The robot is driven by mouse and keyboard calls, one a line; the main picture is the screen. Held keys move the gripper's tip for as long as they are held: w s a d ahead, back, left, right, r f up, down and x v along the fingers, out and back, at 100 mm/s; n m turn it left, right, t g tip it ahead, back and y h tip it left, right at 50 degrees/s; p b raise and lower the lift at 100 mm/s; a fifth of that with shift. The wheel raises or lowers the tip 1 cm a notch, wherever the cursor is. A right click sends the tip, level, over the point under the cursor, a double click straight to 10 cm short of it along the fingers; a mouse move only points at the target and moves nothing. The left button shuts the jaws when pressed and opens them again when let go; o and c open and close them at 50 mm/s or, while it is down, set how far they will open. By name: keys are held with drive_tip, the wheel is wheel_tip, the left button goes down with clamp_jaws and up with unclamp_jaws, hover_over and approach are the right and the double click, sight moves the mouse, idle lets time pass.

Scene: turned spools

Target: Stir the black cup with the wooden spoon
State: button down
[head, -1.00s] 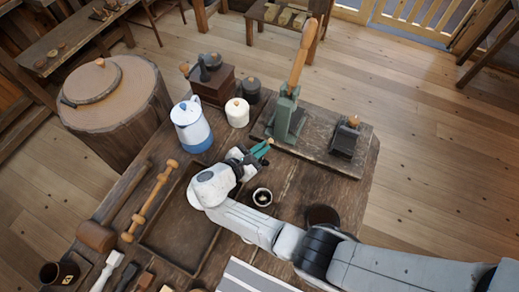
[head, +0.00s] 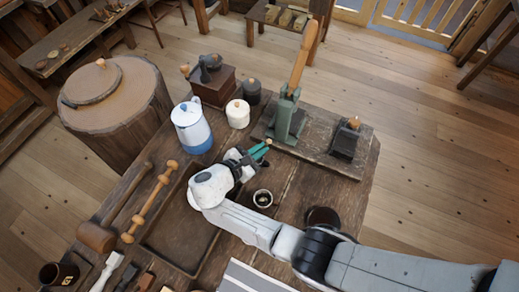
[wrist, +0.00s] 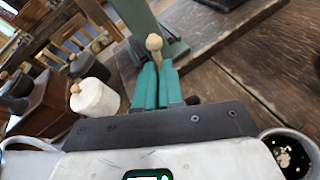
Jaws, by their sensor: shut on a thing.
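My gripper (head: 258,151) has teal fingers and is shut on the wooden spoon, held above the table. The small black cup (head: 262,199) stands upright on the table, below and a little right of the gripper in the head view. Its dark inside holds pale flecks. It also shows at the lower right of the wrist view (wrist: 290,153). The spoon is outside the cup and apart from it.
A blue-and-white pot (head: 191,126), a white lidded jar (head: 238,114) and a wooden grinder (head: 212,86) stand behind the gripper. A green lever press (head: 287,119) stands on a board at the back. A dark round vessel (head: 322,216) is partly hidden by my arm.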

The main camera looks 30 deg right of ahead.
drive_tip(key=shift+r, duration=1.95)
drive_tip(key=shift+r, duration=0.1)
drive_tip(key=shift+r, duration=2.4)
